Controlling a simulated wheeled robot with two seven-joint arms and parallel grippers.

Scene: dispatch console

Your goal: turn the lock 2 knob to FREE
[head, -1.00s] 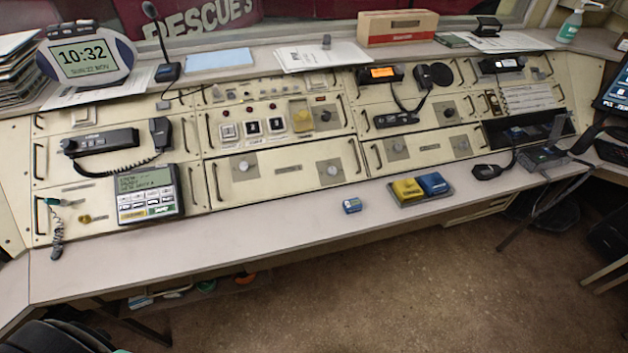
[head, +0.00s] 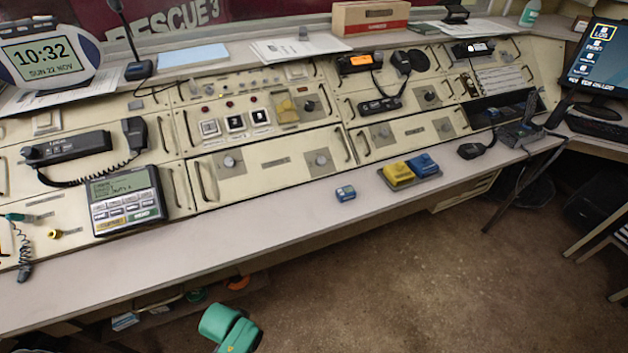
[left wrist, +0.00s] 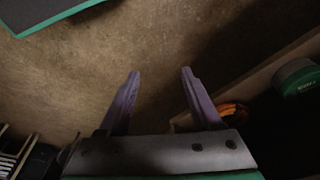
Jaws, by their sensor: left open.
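My left gripper (left wrist: 158,80) is open and empty above the brown floor in the left wrist view. My right gripper is not in view.
The desk ledge (head: 270,215) before the panels is mostly clear. A keypad unit (head: 126,199) and a corded handset (head: 135,135) stand at left.

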